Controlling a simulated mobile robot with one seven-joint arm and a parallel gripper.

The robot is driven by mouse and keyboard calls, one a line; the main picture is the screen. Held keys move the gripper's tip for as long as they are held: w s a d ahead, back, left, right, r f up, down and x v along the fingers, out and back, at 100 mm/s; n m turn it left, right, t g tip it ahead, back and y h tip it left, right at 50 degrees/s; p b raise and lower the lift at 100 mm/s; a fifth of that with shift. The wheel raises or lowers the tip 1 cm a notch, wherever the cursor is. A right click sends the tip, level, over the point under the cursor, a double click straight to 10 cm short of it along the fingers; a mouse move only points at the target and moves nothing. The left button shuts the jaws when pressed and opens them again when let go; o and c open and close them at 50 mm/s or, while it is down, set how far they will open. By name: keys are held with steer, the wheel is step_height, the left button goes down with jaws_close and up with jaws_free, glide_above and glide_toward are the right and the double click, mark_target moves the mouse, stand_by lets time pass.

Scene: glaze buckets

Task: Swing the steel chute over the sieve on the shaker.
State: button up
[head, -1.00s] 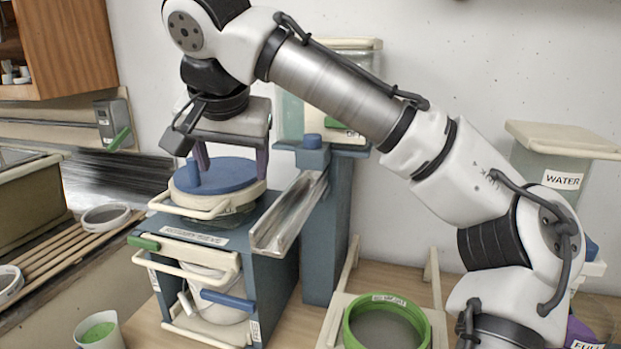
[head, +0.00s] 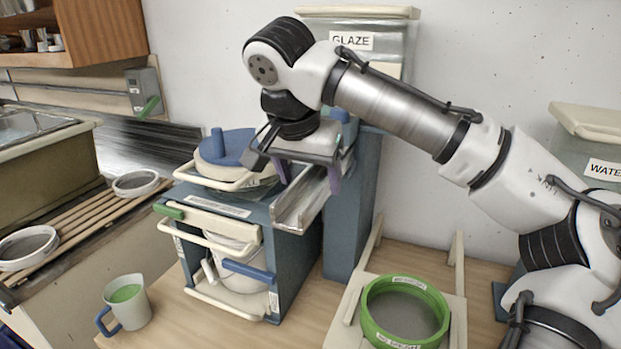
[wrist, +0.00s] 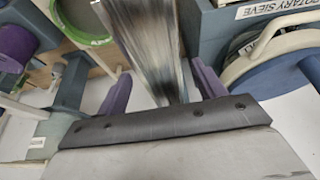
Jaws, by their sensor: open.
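The steel chute (head: 296,208) is a sloping metal trough beside the blue post (head: 350,215). Its lower end hangs by the right side of the blue rotary sieve box (head: 235,211). My gripper (head: 309,175) is open above the chute, with one purple finger on each side of it. In the wrist view the chute (wrist: 145,40) runs between my spread fingers (wrist: 162,88), with gaps beside it. A green-rimmed sieve (head: 375,326) sits on a cream frame (head: 458,312), which looks like the shaker, at front right. The chute is not over this sieve.
A lid with a blue knob (head: 218,146) tops the rotary sieve box, close left of my gripper. A GLAZE bin (head: 395,42) stands behind. A mug of green liquid (head: 132,305) is at front left. A WATER bin (head: 590,140) is at right.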

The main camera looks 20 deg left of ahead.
steer(key=shift+x, duration=1.1)
